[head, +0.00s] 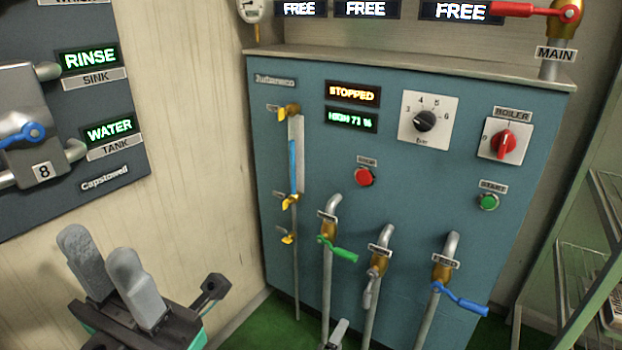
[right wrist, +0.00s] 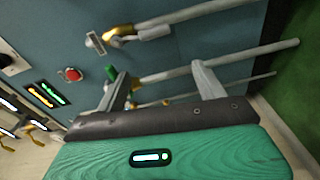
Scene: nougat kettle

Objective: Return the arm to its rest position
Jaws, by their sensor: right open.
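My left gripper (head: 104,262) is at the lower left in the head view, its two grey fingers apart with nothing between them. My right gripper (right wrist: 160,68) is open in the right wrist view, its two fingers wide apart in front of the blue panel's pipes. Only a grey fingertip of it (head: 339,332) shows at the bottom edge of the head view, low between the green-lever and grey-lever pipes. A pipe passes behind the fingers in the wrist view; I cannot tell whether they touch it. Most of my right arm is out of view.
The blue boiler panel (head: 300,230) carries a green lever (head: 343,252), a grey lever (head: 372,291), a blue lever (head: 461,300), a red button (head: 364,177) and a red knob (head: 504,144). Wire shelving (head: 585,265) stands right. A dark panel (head: 110,165) hangs left.

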